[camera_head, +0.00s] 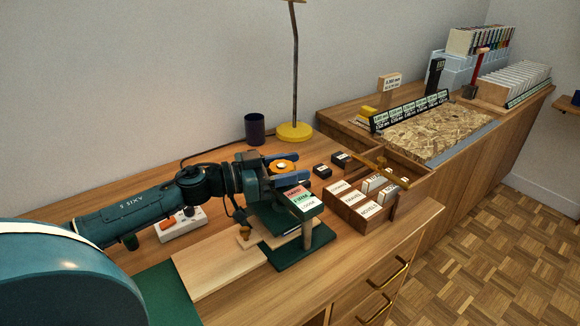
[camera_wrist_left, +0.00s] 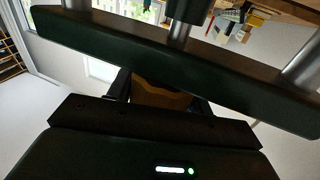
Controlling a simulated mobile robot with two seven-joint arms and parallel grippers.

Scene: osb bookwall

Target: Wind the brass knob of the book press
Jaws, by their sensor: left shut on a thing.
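The dark green book press (camera_head: 301,251) stands on the wooden counter, with a label reading HARD, FIRM, LOOSE on its upper part. The brass knob (camera_head: 283,166) is on top, showing an orange-gold face between the jaws. My left gripper (camera_head: 284,172) reaches in from the left and is shut on the knob. In the left wrist view the brass knob (camera_wrist_left: 160,96) shows as a golden-brown piece between the dark fingers, under the green top bar (camera_wrist_left: 180,62) of the press. The press's inside is partly hidden by my gripper. My right gripper is not in view.
A wooden box of labelled cards (camera_head: 358,218) stands right of the press. Small black blocks (camera_head: 322,171) lie behind. A yellow-based lamp (camera_head: 294,131) and dark cup (camera_head: 255,129) stand at the back. A pale board (camera_head: 215,265) and white power strip (camera_head: 183,222) lie left.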

